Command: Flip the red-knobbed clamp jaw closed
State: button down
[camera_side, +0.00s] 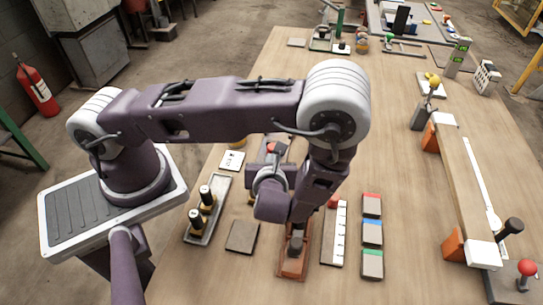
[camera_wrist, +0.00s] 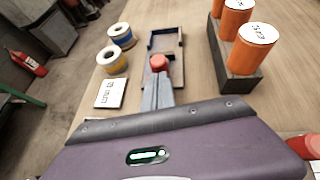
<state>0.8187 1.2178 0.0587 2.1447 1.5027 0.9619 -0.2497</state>
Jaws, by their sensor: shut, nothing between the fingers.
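A red knob (camera_wrist: 159,62) stands on a dark rectangular frame (camera_wrist: 179,50) in the wrist view. The frame looks open in the middle, and its jaw position is not clear. My gripper (camera_wrist: 157,80) is shut and empty, with its grey fingertips just on the near side of this knob; I cannot tell whether they touch it. In the side view my arm covers most of this spot and hides the fingertips. A red knob (camera_side: 272,148) shows there above the wrist. Another red knob (camera_side: 527,267) stands on a grey plate at the bottom right.
Orange cylinders (camera_wrist: 252,48) stand in a dark rack to the right. Tape rolls (camera_wrist: 112,60) and a white card (camera_wrist: 111,93) lie to the left. A plank (camera_side: 460,180) on orange blocks runs along the right.

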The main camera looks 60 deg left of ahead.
aim_at(274, 145)
jog(key=shift+w+a, duration=0.3)
jog(key=shift+a, duration=0.2)
jog(key=shift+w+a, duration=1.3)
jog(key=s+d, duration=0.2)
jog(key=d, duration=0.2)
jog(key=shift+s+d+r, duration=0.25)
jog(key=shift+s+r, duration=0.05)
jog(key=shift+s, duration=0.1)
jog(key=v, duration=0.9)
jog(key=shift+a+r, duration=0.1)
